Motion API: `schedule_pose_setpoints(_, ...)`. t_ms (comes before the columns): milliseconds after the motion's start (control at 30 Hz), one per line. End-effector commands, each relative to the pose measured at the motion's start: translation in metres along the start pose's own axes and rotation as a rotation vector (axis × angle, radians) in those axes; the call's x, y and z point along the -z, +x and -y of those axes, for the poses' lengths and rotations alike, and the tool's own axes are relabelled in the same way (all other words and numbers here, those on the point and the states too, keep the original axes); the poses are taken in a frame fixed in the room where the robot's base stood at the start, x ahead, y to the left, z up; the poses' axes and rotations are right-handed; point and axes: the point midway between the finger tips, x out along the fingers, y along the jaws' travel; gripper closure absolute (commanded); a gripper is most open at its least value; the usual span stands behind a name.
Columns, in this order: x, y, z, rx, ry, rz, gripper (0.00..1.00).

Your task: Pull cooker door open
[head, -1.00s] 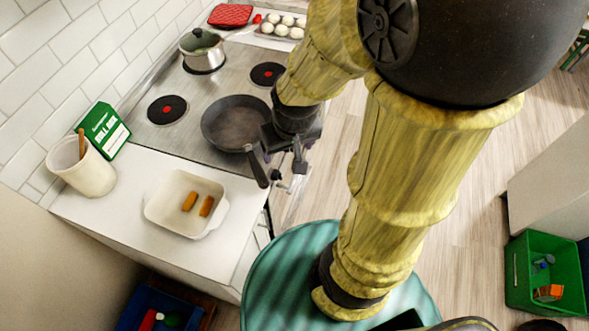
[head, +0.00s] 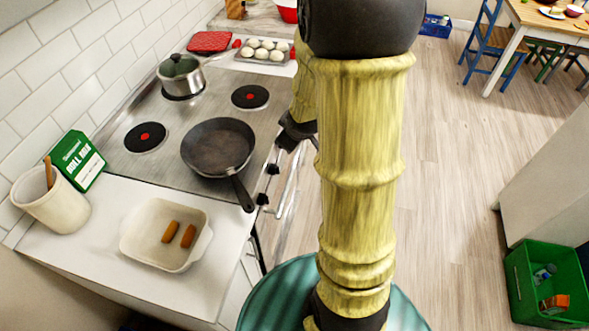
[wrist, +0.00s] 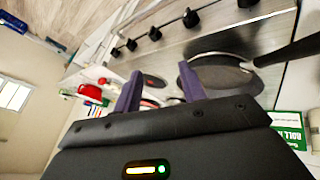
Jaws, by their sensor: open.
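The cooker (head: 160,160) stands against the tiled wall, with its steel hob seen from above. Its front, with dark knobs and a pale door handle bar (head: 287,190), faces right and shows only as a narrow, steep strip. The door looks shut, though my arm hides part of it. My gripper (head: 291,138) is beside the cooker's front edge, partly behind my arm, near the knobs and apart from the handle. In the wrist view my gripper (wrist: 160,90) shows two purple fingers spread apart with nothing between them. The knobs (wrist: 155,33) lie beyond them.
A black frying pan (head: 217,148) sits on the hob, its handle sticking out over the front edge. A pot (head: 181,76) stands behind it. A white dish (head: 140,250) is on the near counter. Floor (head: 440,150) right of the cooker is clear; a green crate (head: 545,285) stands farther right.

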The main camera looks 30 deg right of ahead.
Motion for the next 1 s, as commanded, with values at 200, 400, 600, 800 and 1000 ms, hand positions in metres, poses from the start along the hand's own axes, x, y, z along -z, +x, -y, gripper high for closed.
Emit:
schedule_pose_setpoints(200,-0.028,0.099,-0.05,-0.122,-0.374,-0.18,0.59)
schedule_pose_setpoints(400,-0.064,0.166,-0.073,-0.22,-0.707,-0.355,0.59)
schedule_pose_setpoints(600,-0.118,0.217,-0.07,-0.319,-0.992,-0.557,0.59)
schedule_pose_setpoints(800,-0.179,0.244,-0.049,-0.438,-1.185,-0.774,0.59)
schedule_pose_setpoints(1000,-0.203,0.243,-0.038,-0.509,-1.246,-0.88,0.59)
